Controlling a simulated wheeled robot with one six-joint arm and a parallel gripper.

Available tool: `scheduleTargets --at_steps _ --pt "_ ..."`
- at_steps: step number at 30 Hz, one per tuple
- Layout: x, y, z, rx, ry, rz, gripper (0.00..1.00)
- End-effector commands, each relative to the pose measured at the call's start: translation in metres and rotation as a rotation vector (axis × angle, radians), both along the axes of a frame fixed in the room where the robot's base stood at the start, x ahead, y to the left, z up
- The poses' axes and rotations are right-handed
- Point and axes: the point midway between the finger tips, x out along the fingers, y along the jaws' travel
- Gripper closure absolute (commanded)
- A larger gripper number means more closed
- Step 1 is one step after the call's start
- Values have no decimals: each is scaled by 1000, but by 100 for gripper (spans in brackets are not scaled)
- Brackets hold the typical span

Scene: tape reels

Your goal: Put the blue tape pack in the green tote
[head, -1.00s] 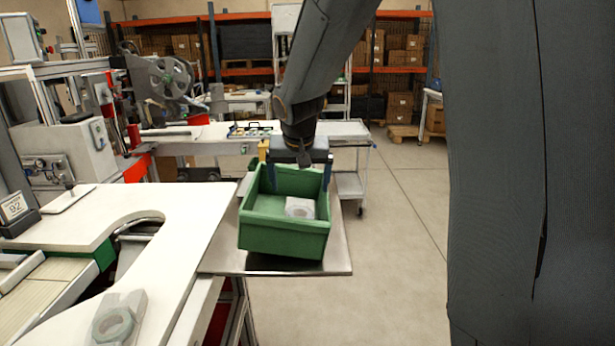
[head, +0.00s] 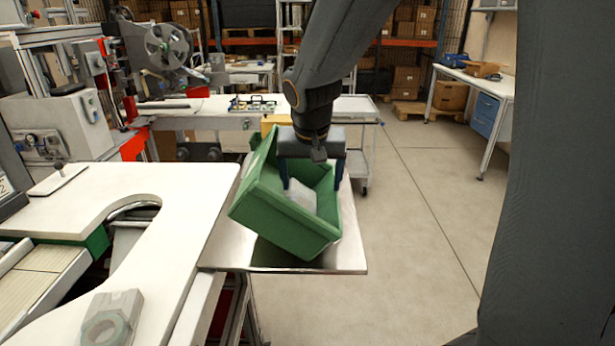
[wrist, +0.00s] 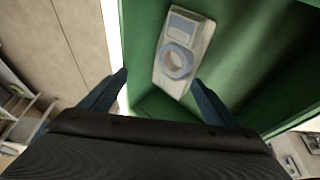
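The green tote (head: 285,228) stands tilted on a metal shelf, its left side raised and its right side low. A pale tape pack with a grey-blue ring (head: 301,195) lies inside it; the wrist view shows this pack (wrist: 182,55) against the green tote (wrist: 245,60). My gripper (head: 312,178) is at the tote, its fingers spread apart. One finger reaches inside; the other is by the right rim, and I cannot tell whether it touches. In the wrist view the pack appears beyond the open fingers of my gripper (wrist: 160,80), not clasped.
A second pale pack with a grey-green ring (head: 108,322) lies on the white worktable (head: 165,200) at lower left. The metal shelf (head: 345,250) has bare room right of the tote. A grey cart (head: 355,108) stands behind; open floor lies to the right.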

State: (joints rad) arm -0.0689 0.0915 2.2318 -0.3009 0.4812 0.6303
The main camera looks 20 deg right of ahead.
Motion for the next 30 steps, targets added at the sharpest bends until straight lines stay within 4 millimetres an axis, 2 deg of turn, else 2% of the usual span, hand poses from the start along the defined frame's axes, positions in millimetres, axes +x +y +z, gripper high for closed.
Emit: scheduleTargets --at_steps 1,9,15,21,30 --pt "-2 2 11 1 -11 3 17" --pt "-21 8 64 1 -15 4 17" --pt "-32 12 92 1 -15 4 17" --pt "-37 13 104 0 -13 5 17" --pt "-37 13 105 1 -13 4 17"
